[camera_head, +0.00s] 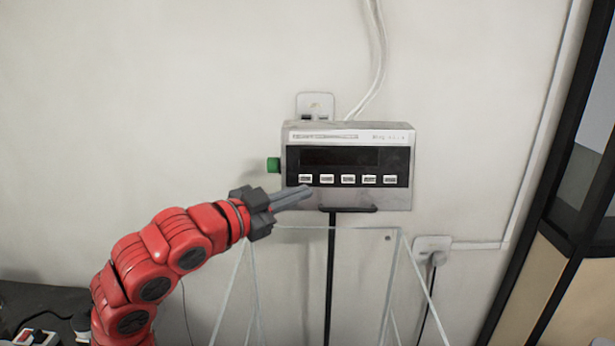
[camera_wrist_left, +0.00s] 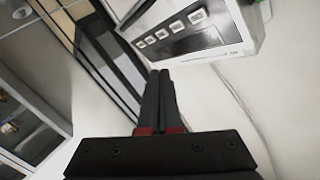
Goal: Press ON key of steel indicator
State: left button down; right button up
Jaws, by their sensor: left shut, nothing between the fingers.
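The steel indicator (camera_head: 348,200) is a grey metal box on a black stand against the wall, with a dark display (camera_head: 338,157) and a row of several white keys (camera_head: 348,179) below it. The display looks unlit. A green knob (camera_head: 273,164) sticks out of its left side. My left gripper (camera_head: 309,190) is shut and empty, its fingertips just below the leftmost keys; contact cannot be told. In the left wrist view the shut fingers (camera_wrist_left: 160,75) point toward the indicator (camera_wrist_left: 240,45), whose keys (camera_wrist_left: 172,27) show at the top. My right gripper is not in view.
A wall socket (camera_head: 432,244) is at the lower right, and a dark-framed cabinet (camera_head: 570,190) stands at the right edge. A power strip (camera_head: 36,337) lies at the lower left.

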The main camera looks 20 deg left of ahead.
pick_arm(q)
jog(key=shift+w, duration=0.1)
jog(key=b, duration=0.4)
send_near(306, 179)
jog(key=w+d, duration=0.4)
jog(key=shift+w+d, duration=0.2)
jog(key=shift+d, duration=0.2)
dwell(1.3)
jog(key=shift+w+a+f+b, duration=0.1)
jog(key=shift+w+b, duration=0.05)
jog(key=shift+b, duration=0.35)
jog(key=shift+w, duration=0.2)
